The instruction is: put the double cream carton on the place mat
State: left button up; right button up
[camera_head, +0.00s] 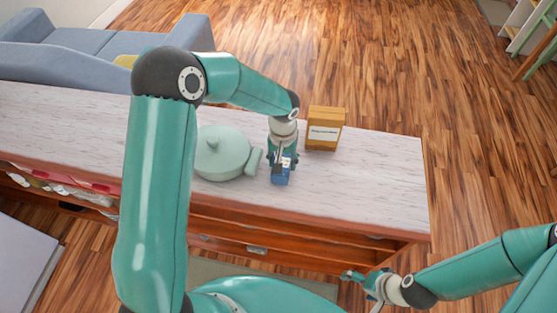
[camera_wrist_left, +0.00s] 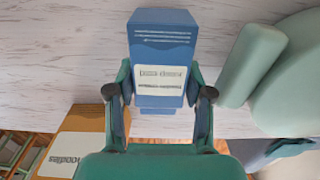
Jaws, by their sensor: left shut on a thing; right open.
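A blue carton with a white label (camera_wrist_left: 162,75) sits between the fingers of my left gripper (camera_wrist_left: 160,95) in the left wrist view. The label is too blurred to read surely; it looks like the double cream carton. In the head view the carton (camera_head: 281,177) shows below my left gripper (camera_head: 283,160), near the front edge of the counter. I cannot tell whether it touches the counter. My right gripper (camera_head: 362,283) is open and empty, low in front of the counter. I cannot make out a place mat on the visible counter top.
A pale green lidded pot (camera_head: 222,152) stands on the marble-look counter (camera_head: 385,180), just left of the carton. An orange-brown labelled box (camera_head: 325,130) stands behind it to the right. The counter's right end is clear. Open shelves (camera_head: 300,253) lie under the front edge.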

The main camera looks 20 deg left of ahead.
pick_arm(q)
jog(key=shift+f, duration=0.6)
jog(key=o, duration=1.4)
jog(key=shift+f, duration=0.1)
jog(key=shift+c, duration=0.2)
